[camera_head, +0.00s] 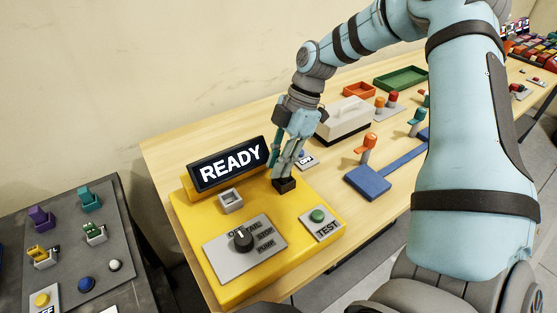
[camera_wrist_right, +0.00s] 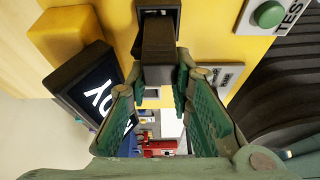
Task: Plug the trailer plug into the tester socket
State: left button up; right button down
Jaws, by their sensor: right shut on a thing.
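The yellow tester (camera_head: 190,235) stands on the table with a lit READY display (camera_head: 229,165). Its top carries a square grey-rimmed socket (camera_head: 231,200), a black knob and a green TEST button (camera_head: 317,215). My right gripper (camera_head: 284,172) points down at the tester's back right part, right of the grey-rimmed socket and apart from it. It is shut on a dark block-shaped plug (camera_head: 285,185). In the right wrist view the plug (camera_wrist_right: 158,55) sits between the fingertips, its far end at a dark square frame (camera_wrist_right: 158,8). I cannot tell whether it is inside. My left gripper is out of view.
A grey panel (camera_head: 75,230) with coloured plugs and buttons stands at the left. A blue fixture (camera_head: 370,182) with an orange-topped post, a grey-white box (camera_head: 344,120) and a green tray (camera_head: 400,78) stand behind on the table. My right arm covers the right side.

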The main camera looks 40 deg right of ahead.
jog(key=shift+f+b, duration=0.9)
jog(key=shift+f, duration=0.2)
jog(key=c, duration=1.3)
grip_release()
jog(key=shift+c, duration=0.2)
jog(key=v, duration=1.2)
jog(key=shift+a, duration=0.1)
